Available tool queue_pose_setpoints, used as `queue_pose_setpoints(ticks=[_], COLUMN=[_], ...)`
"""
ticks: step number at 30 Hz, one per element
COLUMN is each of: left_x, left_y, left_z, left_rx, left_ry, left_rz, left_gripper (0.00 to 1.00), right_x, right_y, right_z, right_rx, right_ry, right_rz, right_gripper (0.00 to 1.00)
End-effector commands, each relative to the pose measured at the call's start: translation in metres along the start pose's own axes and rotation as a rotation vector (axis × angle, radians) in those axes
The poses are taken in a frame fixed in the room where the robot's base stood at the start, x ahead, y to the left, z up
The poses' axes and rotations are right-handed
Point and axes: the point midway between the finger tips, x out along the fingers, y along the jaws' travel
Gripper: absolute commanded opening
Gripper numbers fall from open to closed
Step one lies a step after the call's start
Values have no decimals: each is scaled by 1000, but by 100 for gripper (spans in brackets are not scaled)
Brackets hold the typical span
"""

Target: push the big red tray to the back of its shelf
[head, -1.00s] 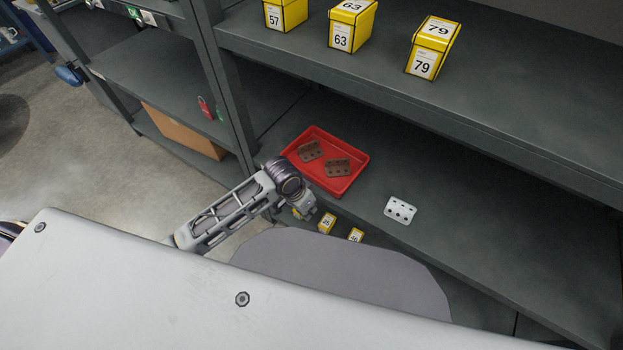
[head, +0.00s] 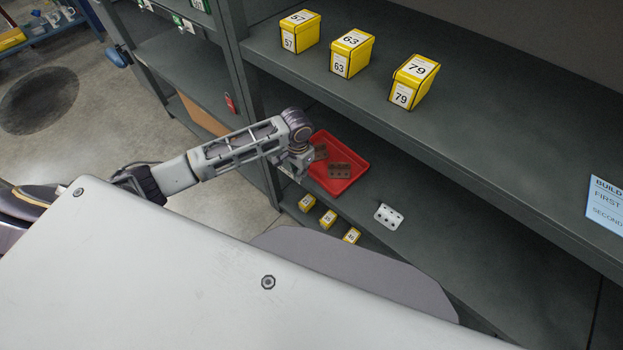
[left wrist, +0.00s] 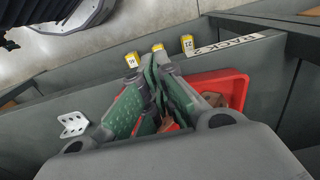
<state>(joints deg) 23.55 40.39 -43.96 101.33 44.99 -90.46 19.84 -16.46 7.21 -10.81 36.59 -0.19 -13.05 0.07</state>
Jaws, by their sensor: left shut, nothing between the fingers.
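The big red tray (head: 357,168) lies on the lower shelf (head: 440,240) of the grey rack, holding brown plates with holes (head: 340,171). My left gripper (head: 298,170) is at the tray's left front part and covers some of it. In the left wrist view the gripper's green-padded fingers (left wrist: 155,95) are shut with nothing between them. The red tray (left wrist: 222,82) shows behind and to the right of them there. I cannot tell whether the fingers touch the tray. My right gripper is not in view.
A white plate with holes (head: 389,216) lies on the same shelf, right of the tray. Yellow boxes (head: 328,219) stand lower down in front. The upper shelf (head: 480,110) with a yellow box numbered 79 (head: 414,81) overhangs the tray's shelf. A rack upright (head: 238,80) stands on the left.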

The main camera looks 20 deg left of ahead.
Motion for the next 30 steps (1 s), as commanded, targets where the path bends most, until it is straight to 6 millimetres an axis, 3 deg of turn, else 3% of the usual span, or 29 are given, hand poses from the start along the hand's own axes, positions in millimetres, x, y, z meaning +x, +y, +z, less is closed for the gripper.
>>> queue_pose_setpoints(ticks=[17, 23, 30], left_x=[-1, 12, 40], left_y=[-5, -5, -5], left_z=[0, -1, 0], left_rx=[-7, -8, -7], left_ry=[-6, -6, -8], left_rz=[-5, -4, -5], left_gripper=[0, 0, 0], right_x=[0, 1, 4], right_y=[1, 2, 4], right_z=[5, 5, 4], right_rx=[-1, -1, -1], right_ry=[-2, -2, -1], right_rz=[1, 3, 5], right_gripper=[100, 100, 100])
